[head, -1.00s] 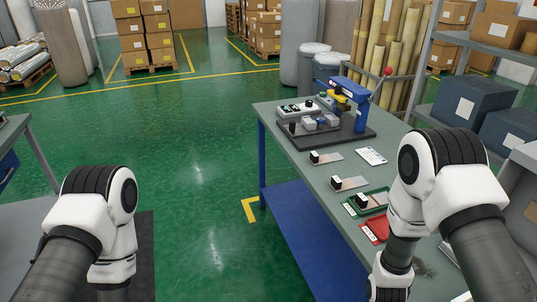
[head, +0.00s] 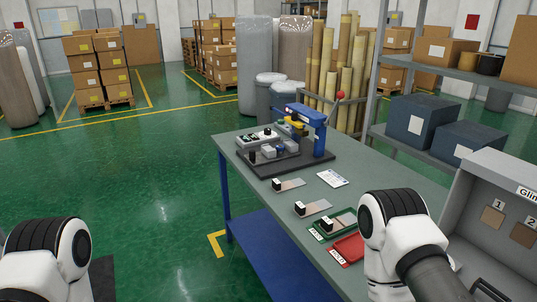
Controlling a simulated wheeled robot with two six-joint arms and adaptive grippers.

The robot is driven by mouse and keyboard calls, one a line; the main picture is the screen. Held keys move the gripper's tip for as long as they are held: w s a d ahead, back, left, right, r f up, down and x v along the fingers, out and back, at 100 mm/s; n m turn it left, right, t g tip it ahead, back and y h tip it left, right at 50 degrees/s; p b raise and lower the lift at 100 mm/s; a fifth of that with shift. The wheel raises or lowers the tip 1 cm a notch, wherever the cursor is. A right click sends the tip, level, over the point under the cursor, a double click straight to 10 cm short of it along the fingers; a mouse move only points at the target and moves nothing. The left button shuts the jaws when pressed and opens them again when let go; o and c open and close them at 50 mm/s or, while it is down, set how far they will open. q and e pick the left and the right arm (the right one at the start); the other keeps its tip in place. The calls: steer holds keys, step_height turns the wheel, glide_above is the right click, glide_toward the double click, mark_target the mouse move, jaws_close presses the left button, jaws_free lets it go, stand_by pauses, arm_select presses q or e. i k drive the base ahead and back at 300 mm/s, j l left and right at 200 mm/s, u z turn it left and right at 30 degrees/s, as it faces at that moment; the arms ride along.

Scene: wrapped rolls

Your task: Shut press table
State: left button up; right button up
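The press table (head: 375,165) is a grey-topped workbench with blue legs and a blue lower shelf (head: 265,245). At its far end a blue press (head: 318,118) stands on a dark base plate (head: 318,158), with a red-knobbed lever (head: 341,95) at its right side. A light-topped fixture and small grey blocks sit on the same base. My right arm shows over the near right of the table and my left arm at the lower left, both well short of the press. Neither gripper is in view.
Several dark-handled plates lie along the table's left edge, one in a green tray (head: 316,234). A red tray (head: 350,247) and a white card (head: 333,178) lie nearby. A grey cabinet (head: 470,205) stands at right, shelves behind. Green floor left of the table is clear.

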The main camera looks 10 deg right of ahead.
mark_target(267, 154)
steer(key=i+u, duration=0.25)
steer(key=i, duration=0.65)
